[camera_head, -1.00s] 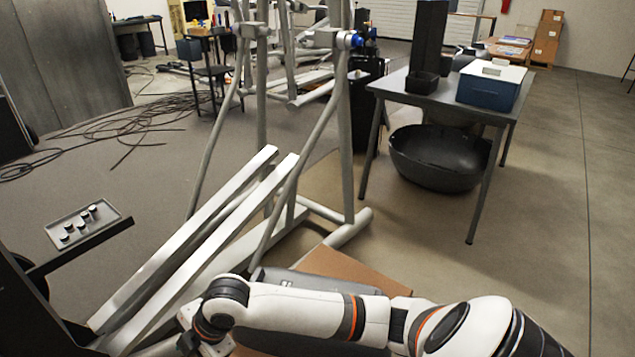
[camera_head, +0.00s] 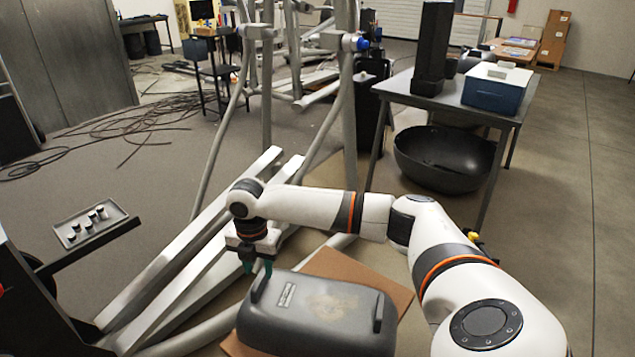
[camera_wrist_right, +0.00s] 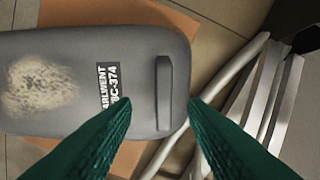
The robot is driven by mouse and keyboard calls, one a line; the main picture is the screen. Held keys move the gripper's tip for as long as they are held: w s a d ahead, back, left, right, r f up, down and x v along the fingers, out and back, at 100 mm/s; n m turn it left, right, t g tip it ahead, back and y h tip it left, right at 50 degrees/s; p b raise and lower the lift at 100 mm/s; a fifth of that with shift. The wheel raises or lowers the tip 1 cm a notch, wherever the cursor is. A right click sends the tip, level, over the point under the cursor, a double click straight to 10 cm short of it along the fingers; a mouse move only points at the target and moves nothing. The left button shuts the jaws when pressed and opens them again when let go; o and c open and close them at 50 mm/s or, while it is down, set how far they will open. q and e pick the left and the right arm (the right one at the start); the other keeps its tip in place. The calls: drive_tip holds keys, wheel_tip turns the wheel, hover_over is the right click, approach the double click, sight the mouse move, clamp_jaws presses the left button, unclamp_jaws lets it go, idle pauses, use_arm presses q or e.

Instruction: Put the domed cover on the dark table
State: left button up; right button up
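The domed cover (camera_head: 325,315) is a grey, smooth-topped shell with a worn patch, a label and a raised handle at each end. It rests on a brown sheet (camera_head: 375,275) on the floor. My right gripper (camera_head: 257,267) is over its left-end handle, green fingers pointing down. In the right wrist view the fingers (camera_wrist_right: 160,93) are apart, and the handle (camera_wrist_right: 164,92) shows between their tips. I see no grip on it. The dark table (camera_head: 455,98) stands beyond, at the upper right. My left gripper is out of view.
The table bears a blue box with a white lid (camera_head: 497,88) and a tall black object (camera_head: 433,50). A black tub (camera_head: 445,158) sits beneath it. Floor at the right is clear.

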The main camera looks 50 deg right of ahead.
sight(259, 279)
drive_tip(key=f+b, duration=0.2)
drive_tip(key=f, duration=0.3)
drive_tip(key=shift+w+f, duration=0.2)
clamp_jaws()
drive_tip(key=shift+r, duration=0.1)
